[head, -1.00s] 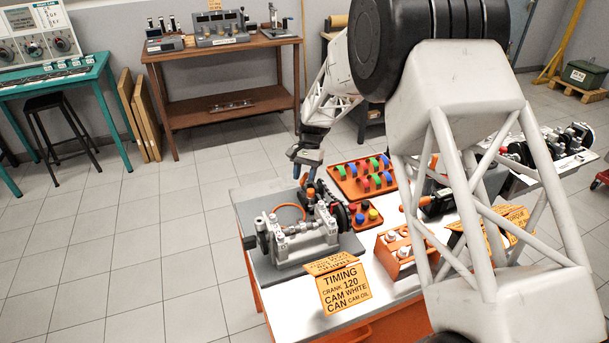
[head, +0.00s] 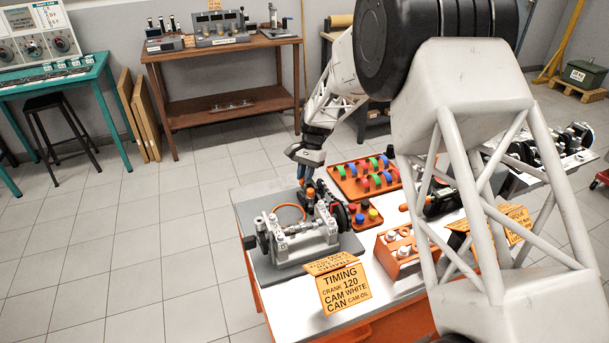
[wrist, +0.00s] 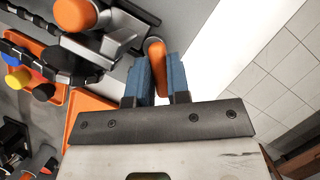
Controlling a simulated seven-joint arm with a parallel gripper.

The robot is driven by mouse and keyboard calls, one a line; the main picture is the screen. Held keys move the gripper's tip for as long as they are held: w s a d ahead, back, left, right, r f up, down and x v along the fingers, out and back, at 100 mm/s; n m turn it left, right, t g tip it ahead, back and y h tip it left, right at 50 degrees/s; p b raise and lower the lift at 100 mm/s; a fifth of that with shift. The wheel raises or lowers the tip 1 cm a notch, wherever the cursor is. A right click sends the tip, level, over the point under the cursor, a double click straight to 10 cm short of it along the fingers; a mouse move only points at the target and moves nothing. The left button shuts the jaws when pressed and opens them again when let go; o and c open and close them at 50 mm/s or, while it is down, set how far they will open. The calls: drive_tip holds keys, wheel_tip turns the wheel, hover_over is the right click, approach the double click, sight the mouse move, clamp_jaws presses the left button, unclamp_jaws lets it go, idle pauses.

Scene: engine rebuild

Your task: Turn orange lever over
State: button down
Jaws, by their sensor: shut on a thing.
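The orange lever (wrist: 155,54) shows in the wrist view as an orange rounded bar between the two blue fingers of my gripper (wrist: 157,80). My gripper is shut on it, with a finger on each side. In the head view my gripper (head: 304,174) is at the far side of the engine block (head: 300,243), pointing down; the held lever is too small there to tell. An orange knob (wrist: 75,14) stands beside dark metal parts in the wrist view, to the left of the fingers. The lever's lower end is partly hidden by the metal bracket.
An orange tray (head: 345,187) of coloured pieces and a smaller tray with coloured caps (head: 366,214) lie right of my gripper. An orange ring (head: 289,206) lies on the grey mat (head: 250,215). A timing sign (head: 342,287) stands at the front.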

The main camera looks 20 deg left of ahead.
drive_tip(key=c, duration=1.1)
unclamp_jaws()
drive_tip(key=shift+r, duration=0.1)
drive_tip(key=shift+v, duration=3.95)
